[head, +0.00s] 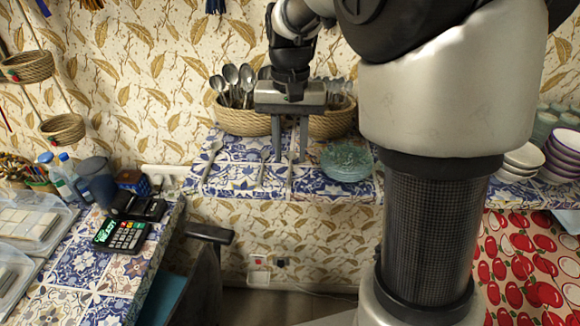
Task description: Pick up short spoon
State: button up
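Three spoons lie apart on the blue-and-white tiled shelf. The left spoon (211,161) is at the shelf's left end and looks the largest. The middle spoon (261,168) lies just left of my gripper. The right spoon (290,172) lies in line with the gap between my fingers, its upper end near them. I cannot tell for sure which is the short spoon. My gripper (290,158) points down over the shelf, its two fingers apart with nothing held between them. Whether the fingertips touch the shelf is unclear.
Wicker baskets stand behind my gripper; the left basket (241,121) holds upright spoons. Stacked glass saucers (346,164) sit right of the spoons. A counter with a calculator (121,236) is at left. Bowls (524,158) stand at far right.

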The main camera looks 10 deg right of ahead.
aim_at(290, 168)
jog(key=shift+f, duration=1.25)
grip_shut()
